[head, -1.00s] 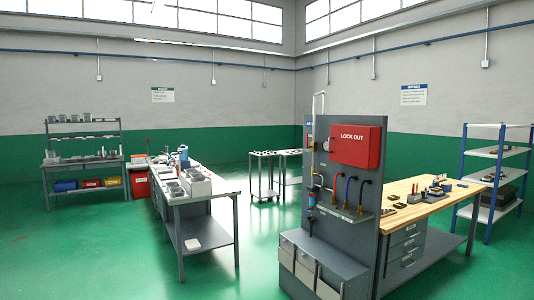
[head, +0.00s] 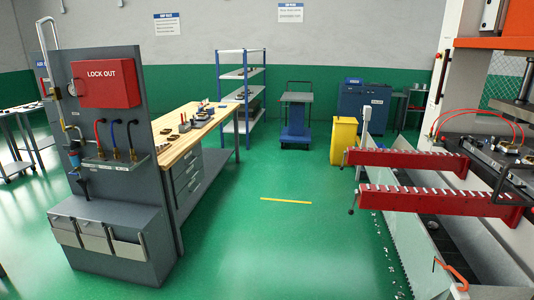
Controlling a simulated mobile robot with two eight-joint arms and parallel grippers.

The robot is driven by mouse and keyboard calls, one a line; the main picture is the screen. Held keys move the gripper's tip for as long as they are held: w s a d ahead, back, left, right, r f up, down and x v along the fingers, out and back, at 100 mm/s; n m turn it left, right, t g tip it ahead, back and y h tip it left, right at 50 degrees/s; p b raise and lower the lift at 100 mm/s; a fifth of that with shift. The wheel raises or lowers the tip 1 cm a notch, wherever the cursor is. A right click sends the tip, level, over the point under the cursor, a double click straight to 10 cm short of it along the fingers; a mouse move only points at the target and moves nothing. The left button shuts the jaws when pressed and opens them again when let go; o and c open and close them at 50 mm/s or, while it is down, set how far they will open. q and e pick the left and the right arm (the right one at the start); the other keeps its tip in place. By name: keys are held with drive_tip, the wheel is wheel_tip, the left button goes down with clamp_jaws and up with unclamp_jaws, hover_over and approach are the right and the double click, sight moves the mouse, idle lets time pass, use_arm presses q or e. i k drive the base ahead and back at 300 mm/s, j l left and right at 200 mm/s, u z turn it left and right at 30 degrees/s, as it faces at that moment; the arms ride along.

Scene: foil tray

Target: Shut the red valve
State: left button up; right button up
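I cannot make out a red valve for certain. A grey panel (head: 112,68) at the left carries a red LOCK OUT box (head: 108,90). A pale pipe (head: 53,62) runs down its left edge, with small fittings (head: 72,89) too small to tell apart. Red, blue and black hoses stand over a small ledge (head: 112,165) on the panel. An orange-red bent piece (head: 452,272) shows low at the right by the machine; I cannot tell what it is. Neither of my grippers is in view.
A wooden-topped workbench (head: 180,147) adjoins the panel, and grey bins (head: 95,238) stand at its foot. A machine with red notched rails (head: 430,198) fills the right. A yellow bin (head: 343,140), cart (head: 296,122) and shelf (head: 240,98) stand behind. The green floor (head: 265,245) between is clear.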

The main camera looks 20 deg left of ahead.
sight(42, 82)
drive_tip(key=i+j+u, duration=0.1)
drive_tip(key=j+u, duration=0.3)
drive_tip(key=i+j+u, duration=0.15)
drive_tip(key=u, duration=0.2)
drive_tip(key=i+j+u, duration=0.2)
drive_tip(key=u, duration=0.2)
drive_tip(key=i+j+u, duration=0.4)
drive_tip(key=i+u, duration=0.55)
drive_tip(key=i, duration=0.2)
